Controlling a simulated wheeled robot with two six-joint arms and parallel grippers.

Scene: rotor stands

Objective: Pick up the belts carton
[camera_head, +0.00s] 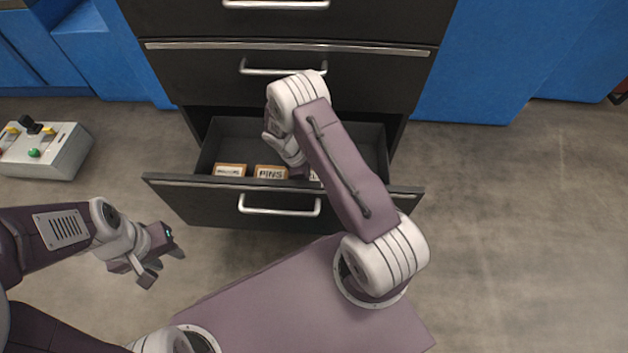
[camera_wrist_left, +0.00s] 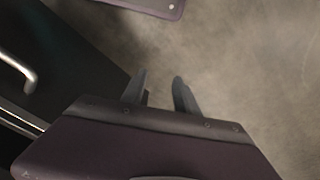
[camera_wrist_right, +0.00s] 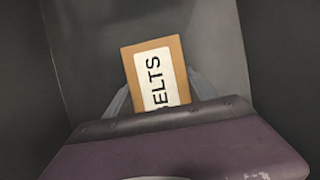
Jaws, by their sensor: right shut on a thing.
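The belts carton (camera_wrist_right: 156,75) is a small orange-brown box with a white label, partly readable as "ELTS", in the right wrist view. My right gripper (camera_wrist_right: 160,92) has a finger on each side of it and is shut on it. The dark drawer interior lies around the carton. In the head view my right arm reaches into the open drawer (camera_head: 165,190), and its fingers and the belts carton are hidden or cannot be made out. My left gripper (camera_head: 163,262) is open and empty over the floor at the left; its two spread fingers also show in the left wrist view (camera_wrist_left: 160,92).
A carton labelled PINS (camera_head: 270,172) and another small carton (camera_head: 230,170) stand in the open drawer. A third label shows partly beside my right arm. Closed drawers are above. A grey control box (camera_head: 45,150) is at the left. The floor at right is clear.

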